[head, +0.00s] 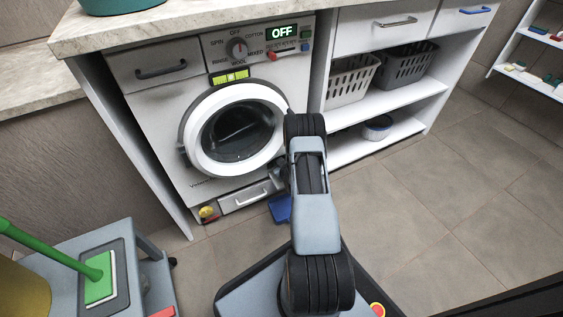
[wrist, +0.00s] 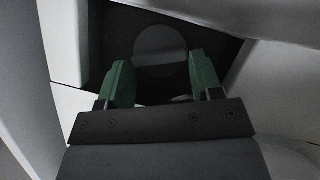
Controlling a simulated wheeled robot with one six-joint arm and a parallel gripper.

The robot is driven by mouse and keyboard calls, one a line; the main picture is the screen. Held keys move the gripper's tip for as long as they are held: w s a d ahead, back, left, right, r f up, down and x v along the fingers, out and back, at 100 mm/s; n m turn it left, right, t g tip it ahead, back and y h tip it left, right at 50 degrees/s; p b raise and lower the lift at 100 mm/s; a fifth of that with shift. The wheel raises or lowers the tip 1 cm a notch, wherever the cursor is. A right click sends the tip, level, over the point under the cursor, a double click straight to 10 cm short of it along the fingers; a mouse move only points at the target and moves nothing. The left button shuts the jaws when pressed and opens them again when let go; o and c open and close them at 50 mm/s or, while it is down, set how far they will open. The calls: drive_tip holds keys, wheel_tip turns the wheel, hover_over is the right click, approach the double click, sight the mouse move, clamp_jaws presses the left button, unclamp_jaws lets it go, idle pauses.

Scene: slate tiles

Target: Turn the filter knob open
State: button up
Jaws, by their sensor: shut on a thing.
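The filter knob (wrist: 160,48) is a round dark grey disc in a dark recess, seen in the wrist view. My gripper (wrist: 162,74) has its two green fingers on either side of the knob and is shut on it. In the head view my arm hides the knob and most of the gripper, at the lower right of the white washing machine (head: 168,110). I cannot make out how far the knob is turned.
The washer's round door (head: 192,150) is shut and its display (head: 282,33) reads OFF. A blue object (head: 280,209) lies on the floor below my gripper. Shelves with baskets (head: 349,82) stand at right. A grey cart (head: 122,235) stands at left. The tiled floor at right is clear.

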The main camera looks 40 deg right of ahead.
drive_tip(key=n+h, duration=0.1)
drive_tip(key=n, duration=0.1)
drive_tip(key=n+h, duration=0.1)
drive_tip(key=n, duration=0.1)
drive_tip(key=shift+a+f+h, duration=0.2)
drive_tip(key=shift+a+h, duration=0.1)
drive_tip(key=shift+t, duration=0.3)
idle(0.3)
drive_tip(key=o, duration=0.9)
